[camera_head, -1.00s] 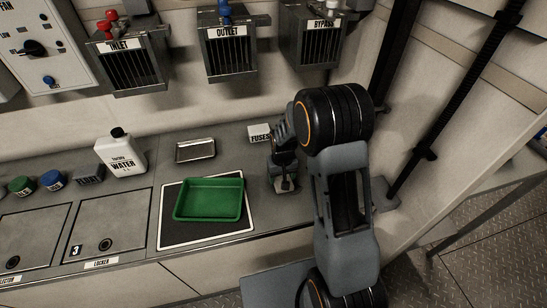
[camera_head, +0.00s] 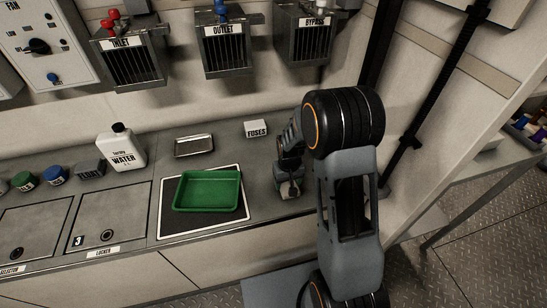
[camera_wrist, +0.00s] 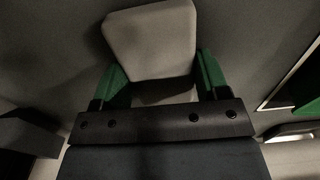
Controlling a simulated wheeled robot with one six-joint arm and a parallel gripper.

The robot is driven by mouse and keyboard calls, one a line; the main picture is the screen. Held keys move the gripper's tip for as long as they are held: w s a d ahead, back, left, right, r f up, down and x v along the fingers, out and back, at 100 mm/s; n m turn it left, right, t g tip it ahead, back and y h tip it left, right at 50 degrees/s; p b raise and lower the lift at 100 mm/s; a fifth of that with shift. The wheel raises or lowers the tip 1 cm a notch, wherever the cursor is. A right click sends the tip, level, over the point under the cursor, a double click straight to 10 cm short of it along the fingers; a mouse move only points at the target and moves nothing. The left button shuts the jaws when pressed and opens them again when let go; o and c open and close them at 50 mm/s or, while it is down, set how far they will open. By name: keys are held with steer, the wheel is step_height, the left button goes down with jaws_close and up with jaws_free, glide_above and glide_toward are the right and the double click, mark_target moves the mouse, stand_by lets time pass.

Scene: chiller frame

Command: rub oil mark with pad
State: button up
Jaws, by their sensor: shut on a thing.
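My gripper (camera_head: 289,188) is low over the grey counter, to the right of the green tray. In the wrist view, its green fingers (camera_wrist: 160,77) are shut on a pale grey pad (camera_wrist: 153,40), one finger on each side. The pad looks flat and sits close to the dark counter surface. I cannot tell whether it touches. No oil mark can be made out in either view; the pad and gripper hide the counter beneath them.
The green tray (camera_head: 207,204) sits on a black mat with a white border (camera_head: 163,222). A FUSES box (camera_head: 255,129) is behind my gripper. A small metal tray (camera_head: 194,146) and a WATER bottle (camera_head: 121,148) stand further left. The counter's front edge is close to my gripper.

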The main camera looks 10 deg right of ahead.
steer(key=shift+s, duration=0.45)
step_height(320, 180, up, 3)
steer(key=shift+a+p, duration=0.15)
steer(key=shift+p, duration=0.65)
steer(key=shift+d+r+p, duration=0.2)
steer(key=shift+r+p, duration=0.35)
steer(key=shift+r, duration=0.05)
steer(key=shift+r+p, duration=1.55)
steer(key=shift+r, duration=0.5)
